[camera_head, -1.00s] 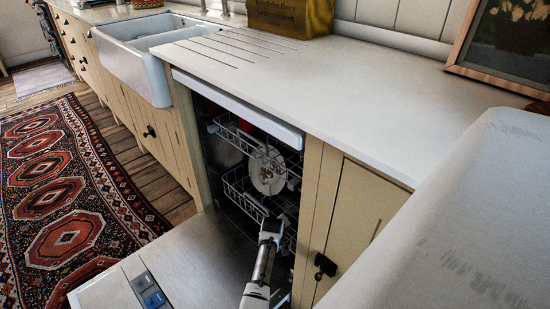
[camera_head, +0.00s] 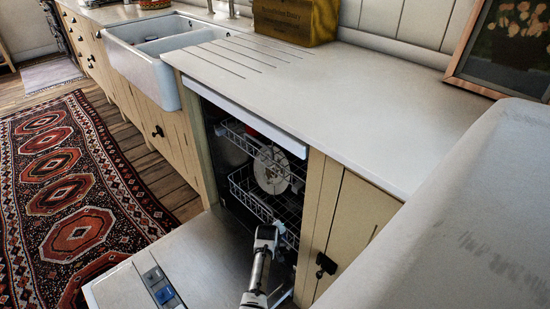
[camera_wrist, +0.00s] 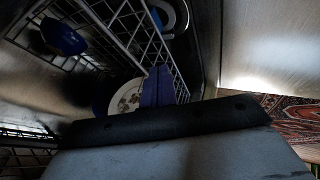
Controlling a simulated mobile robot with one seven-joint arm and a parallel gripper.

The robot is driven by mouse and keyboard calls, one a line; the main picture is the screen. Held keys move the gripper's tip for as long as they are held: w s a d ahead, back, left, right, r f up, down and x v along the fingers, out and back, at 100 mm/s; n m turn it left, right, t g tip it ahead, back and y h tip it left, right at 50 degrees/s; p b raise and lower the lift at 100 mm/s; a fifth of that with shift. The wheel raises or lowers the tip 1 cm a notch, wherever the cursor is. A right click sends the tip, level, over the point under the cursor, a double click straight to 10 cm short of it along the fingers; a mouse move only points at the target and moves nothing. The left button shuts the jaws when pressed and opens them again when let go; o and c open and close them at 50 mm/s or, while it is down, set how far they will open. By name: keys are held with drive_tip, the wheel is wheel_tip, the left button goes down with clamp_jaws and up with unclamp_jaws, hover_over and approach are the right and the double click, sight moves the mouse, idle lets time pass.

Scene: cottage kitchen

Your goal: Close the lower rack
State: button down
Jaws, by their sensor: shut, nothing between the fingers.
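The dishwasher is open below the counter. Its lower rack (camera_head: 250,199), a wire basket, sits inside the cavity, with a white plate (camera_head: 272,171) standing in it. My gripper (camera_head: 268,234) is shut and empty, low at the front of the lower rack. I cannot tell whether it touches the wires. In the dark wrist view my gripper's body fills the bottom. Rack wires (camera_wrist: 128,25), a blue bowl (camera_wrist: 62,37) and a patterned plate (camera_wrist: 126,98) show beyond it.
The dishwasher door (camera_head: 200,255) lies folded down beneath my arm. An upper rack (camera_head: 232,133) is above the lower one. A cabinet (camera_head: 352,215) with a dark knob stands close on the right, and a patterned rug (camera_head: 80,225) lies on the left.

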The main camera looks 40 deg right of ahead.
drive_tip(key=p+v, duration=0.6)
drive_tip(key=shift+a+r+p, duration=0.15)
drive_tip(key=shift+a+p, duration=0.05)
drive_tip(key=shift+p, duration=0.15)
